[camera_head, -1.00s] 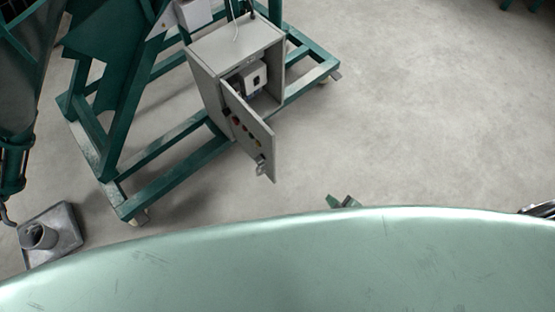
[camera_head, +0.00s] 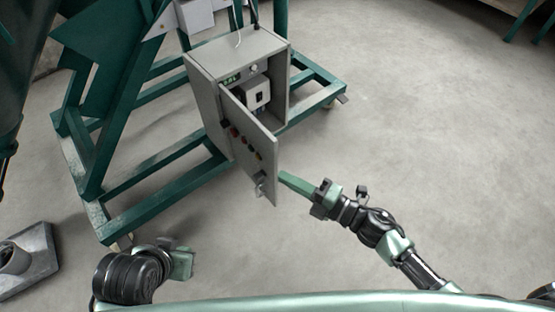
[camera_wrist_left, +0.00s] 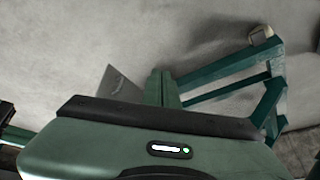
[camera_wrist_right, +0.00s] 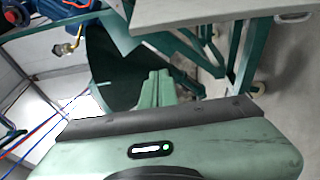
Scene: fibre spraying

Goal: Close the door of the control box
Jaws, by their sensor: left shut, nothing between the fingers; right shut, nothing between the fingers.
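The grey control box (camera_head: 204,88) stands on the green frame with its front open. Its door (camera_head: 255,150) is swung out toward me, with coloured buttons and a latch near its lower free edge. My right gripper (camera_head: 284,178) is shut and empty, its fingertips close to the door's free edge on the right side; I cannot tell if they touch. Its fingers also show in the right wrist view (camera_wrist_right: 157,76), below a light grey panel. My left gripper (camera_head: 181,262) is low at the left, away from the door. Its shut, empty fingers show in the left wrist view (camera_wrist_left: 162,76).
The green frame (camera_head: 150,199) surrounds the box's foot and reaches toward me at the left. A grey base plate (camera_head: 40,250) lies on the floor at lower left. The floor (camera_head: 430,120) to the right of the box is clear.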

